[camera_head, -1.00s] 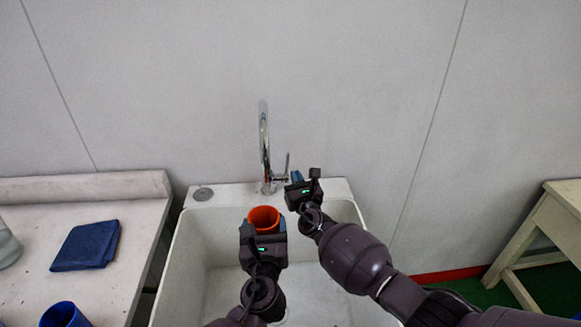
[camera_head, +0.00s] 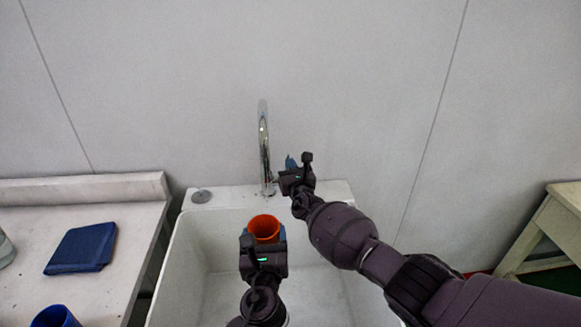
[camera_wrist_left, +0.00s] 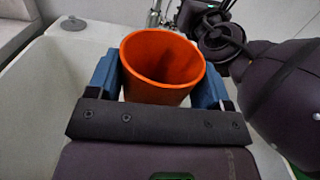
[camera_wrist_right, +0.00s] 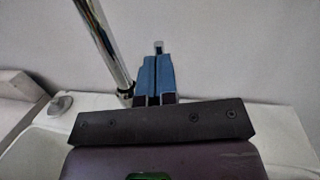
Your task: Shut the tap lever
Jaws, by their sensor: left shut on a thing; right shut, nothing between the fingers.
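The chrome tap (camera_head: 264,150) stands at the back rim of the sink, and its spout also shows in the right wrist view (camera_wrist_right: 103,45). My right gripper (camera_head: 291,162) is shut and empty, just right of the tap's base. Its blue fingers touch each other in the right wrist view (camera_wrist_right: 157,75). The tap lever is mostly hidden behind this gripper; a small metal tip (camera_wrist_right: 158,46) shows just beyond the fingertips. My left gripper (camera_head: 263,232) is shut on an orange cup (camera_head: 264,226), held upright over the sink. The cup looks empty in the left wrist view (camera_wrist_left: 163,62).
The white sink (camera_head: 190,240) lies below both grippers, with a round grey cap (camera_head: 201,196) on its back rim. A counter at left holds a folded blue cloth (camera_head: 82,248) and a blue cup (camera_head: 56,317). A stool (camera_head: 545,228) stands at right. The wall is close behind the tap.

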